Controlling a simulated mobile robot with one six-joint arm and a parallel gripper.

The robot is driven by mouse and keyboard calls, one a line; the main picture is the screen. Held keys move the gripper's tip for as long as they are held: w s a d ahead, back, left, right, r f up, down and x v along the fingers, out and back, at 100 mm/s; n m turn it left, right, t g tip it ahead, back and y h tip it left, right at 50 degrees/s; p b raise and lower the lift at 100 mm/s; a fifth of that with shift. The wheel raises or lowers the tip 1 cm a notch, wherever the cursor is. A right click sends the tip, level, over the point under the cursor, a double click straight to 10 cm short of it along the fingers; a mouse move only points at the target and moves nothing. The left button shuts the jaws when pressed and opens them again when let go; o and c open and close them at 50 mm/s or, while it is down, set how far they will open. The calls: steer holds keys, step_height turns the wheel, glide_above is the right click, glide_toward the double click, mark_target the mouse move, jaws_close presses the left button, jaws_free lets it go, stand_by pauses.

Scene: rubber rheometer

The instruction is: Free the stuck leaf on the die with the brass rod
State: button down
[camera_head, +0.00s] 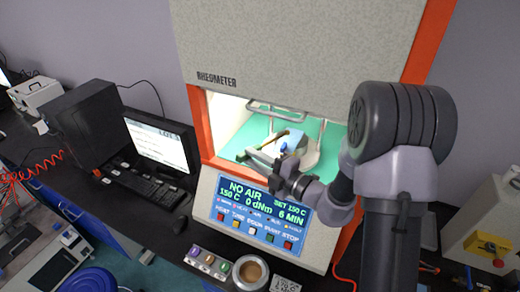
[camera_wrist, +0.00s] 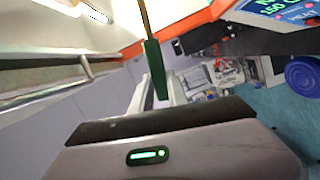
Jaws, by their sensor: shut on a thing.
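My gripper (camera_head: 262,158) is inside the lit opening of the rheometer (camera_head: 226,120). In the wrist view my gripper (camera_wrist: 163,92) is shut on the dark green handle (camera_wrist: 155,68) of the brass rod. The brass rod (camera_wrist: 145,18) runs from the handle out of the top of the picture. In the head view the brass rod (camera_head: 272,140) shows as a thin brownish bar slanting across the opening, just above my fingers. The die and the stuck leaf cannot be made out clearly; my gripper and arm hide part of the chamber.
Metal bars (camera_head: 277,108) cross the chamber; one also shows close at the left in the wrist view (camera_wrist: 45,62). The orange frame (camera_head: 205,135) edges the opening. The display panel (camera_head: 258,208) reads "NO AIR". A cup (camera_head: 250,272) and a button box (camera_head: 207,262) stand in front.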

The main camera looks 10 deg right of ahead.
steer(key=s+a+p, duration=0.8)
steer(key=s+p, duration=0.1)
steer(key=s, duration=0.3)
stand_by(0.3)
